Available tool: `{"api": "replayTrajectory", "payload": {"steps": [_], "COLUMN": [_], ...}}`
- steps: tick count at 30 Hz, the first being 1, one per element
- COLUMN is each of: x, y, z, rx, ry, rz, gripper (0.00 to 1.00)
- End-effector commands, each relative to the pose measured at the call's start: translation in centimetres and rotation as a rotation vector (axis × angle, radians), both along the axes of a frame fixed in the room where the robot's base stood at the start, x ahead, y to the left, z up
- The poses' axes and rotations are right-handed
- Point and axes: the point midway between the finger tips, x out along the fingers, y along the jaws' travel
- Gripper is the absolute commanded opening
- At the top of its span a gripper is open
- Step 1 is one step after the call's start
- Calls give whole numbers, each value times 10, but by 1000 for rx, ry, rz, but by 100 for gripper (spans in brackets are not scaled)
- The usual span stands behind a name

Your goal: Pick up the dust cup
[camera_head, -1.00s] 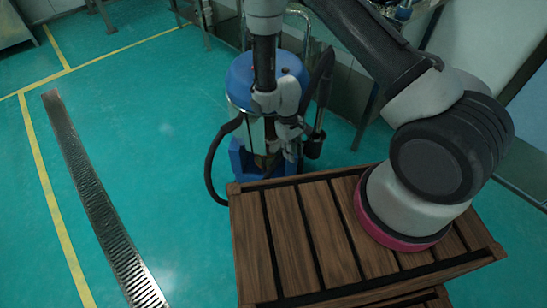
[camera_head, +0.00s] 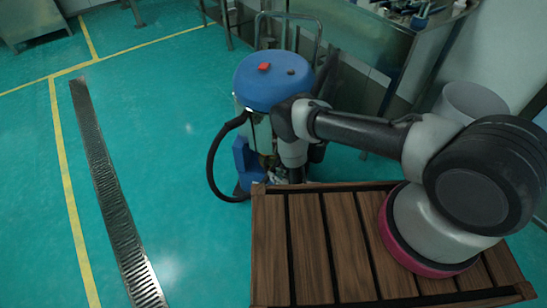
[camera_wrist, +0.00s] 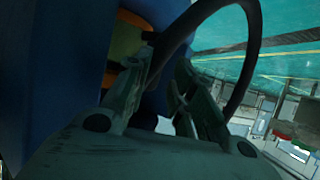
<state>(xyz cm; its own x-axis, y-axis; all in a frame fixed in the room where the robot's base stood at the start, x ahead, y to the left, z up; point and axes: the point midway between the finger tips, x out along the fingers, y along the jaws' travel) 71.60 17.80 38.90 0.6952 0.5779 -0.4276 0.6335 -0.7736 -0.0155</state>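A vacuum cleaner with a blue round lid (camera_head: 272,82) stands behind the wooden platform, with a blue part (camera_head: 244,162) low on its left side. I cannot tell for sure which part is the dust cup. My gripper (camera_wrist: 158,80) is low at the vacuum's front, mostly hidden in the head view by my arm and the platform edge. In the wrist view its two fingers stand apart, and I see nothing clamped between them. A large blue surface (camera_wrist: 55,75) fills the left beside the fingers, with a green-and-orange patch (camera_wrist: 126,42) behind them.
A black hose (camera_head: 213,165) loops out on the vacuum's left and passes close behind my fingers in the wrist view (camera_wrist: 256,50). The slatted wooden platform (camera_head: 305,245) lies in front. A metal bench (camera_head: 375,45) stands behind right. The green floor at left is clear around a drain grate (camera_head: 105,190).

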Motion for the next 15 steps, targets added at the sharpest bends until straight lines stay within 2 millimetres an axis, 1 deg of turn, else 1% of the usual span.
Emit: {"api": "replayTrajectory", "payload": {"steps": [2,4,11,15], "x": [4,9,29,45], "y": [3,7,23,37], "z": [8,9,-2,-10], "rx": [24,34,34,33], "ry": [-29,-42,-41,-40], "rz": [-1,0,-1,-1], "gripper": [25,25,25,25]}}
